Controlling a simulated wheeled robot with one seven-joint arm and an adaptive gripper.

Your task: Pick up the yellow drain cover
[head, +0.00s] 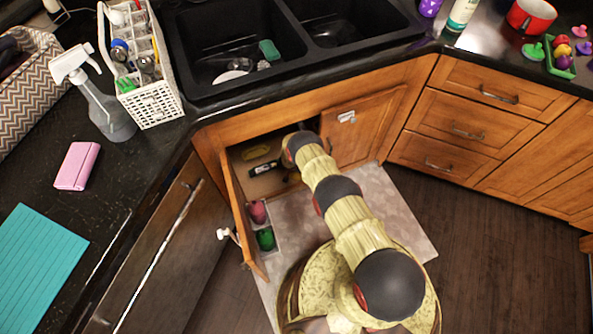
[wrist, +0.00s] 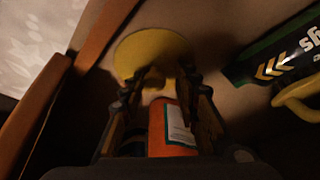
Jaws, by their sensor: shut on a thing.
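The yellow drain cover (wrist: 150,48) is a flat round disc, seen in the wrist view at top centre against the brownish cabinet floor. My gripper (wrist: 160,78) has its fingertips close together at the disc's near edge, shut on the cover. The fingers hide part of that edge, and I cannot tell whether the cover is clear of the floor. In the head view my arm reaches into the open cabinet under the sink, and my gripper is hidden there.
An orange object with a white label (wrist: 172,125) shows between my fingers. A black package (wrist: 282,55) and a yellow curved piece (wrist: 300,97) lie to the right. In the head view, the open cabinet door (head: 240,210) stands left of my arm. The right door (head: 355,128) is shut.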

